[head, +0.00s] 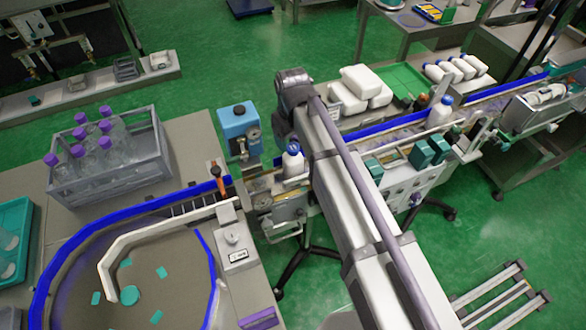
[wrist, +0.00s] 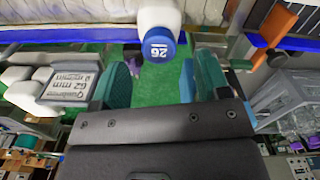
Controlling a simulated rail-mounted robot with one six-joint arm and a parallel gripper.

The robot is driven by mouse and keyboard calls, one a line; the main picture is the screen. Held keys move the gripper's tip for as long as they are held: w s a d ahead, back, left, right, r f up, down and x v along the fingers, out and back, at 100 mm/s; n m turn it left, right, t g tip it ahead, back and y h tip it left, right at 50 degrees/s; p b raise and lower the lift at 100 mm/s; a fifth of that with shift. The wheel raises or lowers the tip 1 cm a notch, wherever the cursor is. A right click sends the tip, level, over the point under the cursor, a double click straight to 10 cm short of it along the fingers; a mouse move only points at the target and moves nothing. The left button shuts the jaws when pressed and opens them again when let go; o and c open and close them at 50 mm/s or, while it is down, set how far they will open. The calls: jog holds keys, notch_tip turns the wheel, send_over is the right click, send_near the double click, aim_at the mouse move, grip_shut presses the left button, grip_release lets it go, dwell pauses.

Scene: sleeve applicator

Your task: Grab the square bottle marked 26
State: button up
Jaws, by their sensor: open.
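The bottle marked 26 shows in the wrist view with a blue cap (wrist: 158,46) bearing a white 26 and a white body (wrist: 160,14). It is beyond my fingertips, roughly in line with the gap between them. My gripper (wrist: 157,78) is open, its two teal-padded fingers apart and nothing seen between them. In the head view a white bottle with a blue cap (head: 293,162) stands upright on the conveyor beside my arm; it appears to be the same one, its number unreadable there. My fingers are hidden in the head view.
Another blue-capped white bottle (head: 440,113) stands farther right on the conveyor. A blue-topped device (head: 238,122) and an orange-handled part (head: 217,180) are close left of the near bottle. A grey crate (head: 155,160) holds purple-capped bottles. White containers (head: 363,82) lie behind the conveyor.

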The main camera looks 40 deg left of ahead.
aim_at(293, 146)
notch_tip(293, 146, down, 5)
jog(key=b, duration=0.4)
jog(key=shift+r, duration=0.2)
jog(key=shift+c, duration=0.3)
grip_shut()
